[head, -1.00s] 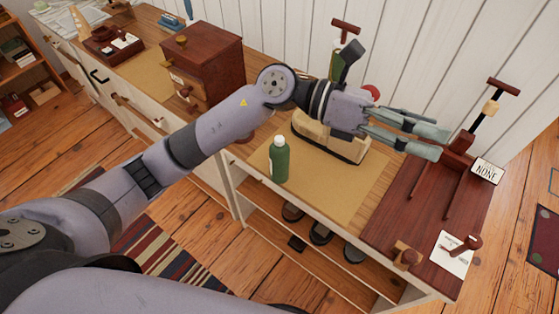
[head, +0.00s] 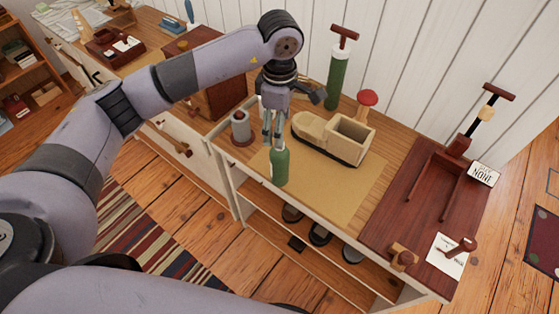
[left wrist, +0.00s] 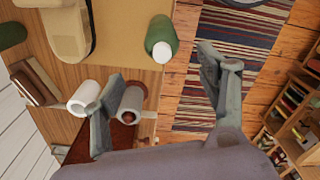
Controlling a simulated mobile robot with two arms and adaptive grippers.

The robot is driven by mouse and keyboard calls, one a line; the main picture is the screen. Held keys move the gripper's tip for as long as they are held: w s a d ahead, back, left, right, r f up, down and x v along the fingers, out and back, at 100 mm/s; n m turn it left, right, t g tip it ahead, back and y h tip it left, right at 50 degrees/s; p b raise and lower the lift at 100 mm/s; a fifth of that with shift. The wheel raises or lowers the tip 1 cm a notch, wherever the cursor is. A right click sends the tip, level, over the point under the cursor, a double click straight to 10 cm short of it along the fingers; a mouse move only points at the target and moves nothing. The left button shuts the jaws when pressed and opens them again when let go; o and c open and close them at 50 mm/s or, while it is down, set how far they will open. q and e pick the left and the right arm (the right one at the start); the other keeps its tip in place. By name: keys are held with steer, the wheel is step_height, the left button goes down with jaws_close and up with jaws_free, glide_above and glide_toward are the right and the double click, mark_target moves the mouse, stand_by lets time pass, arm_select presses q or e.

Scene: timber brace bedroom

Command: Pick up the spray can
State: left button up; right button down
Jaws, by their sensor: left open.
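The spray can looks like a green can with a white cap. It stands upright on the tan mat near the shelf unit's front edge in the head view (head: 280,168). In the left wrist view the can (left wrist: 161,42) shows with its white cap toward me, just beyond and between the fingertips. My left gripper (head: 273,141) points down at the can's top in the head view, and its fingers hide the cap there. The gripper also shows in the left wrist view (left wrist: 160,64), with its fingers wide apart and nothing between them. My right gripper is not in view.
A wooden boat-like box (head: 349,140) stands right of the can. A grey cylinder on a dark base (head: 241,130) stands left. A green pump (head: 338,80) with a red-brown handle is behind. A dark red board (head: 415,215) lies right. The tan mat (head: 335,190) has free room.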

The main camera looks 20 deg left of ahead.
mark_target(280, 154)
arm_select(q)
step_height(280, 154, down, 6)
steer(key=shift+d+r+p, duration=0.1)
steer(key=shift+p, duration=0.7)
steer(key=shift+s+f+p, duration=0.1)
steer(key=shift+f+p, duration=0.2)
steer(key=shift+p, duration=0.1)
step_height(280, 154, down, 4)
steer(key=shift+s+r+p, duration=0.1)
steer(key=shift+r+p, duration=0.1)
steer(key=shift+p, duration=0.8)
steer(key=shift+f, duration=0.5)
jaws_close()
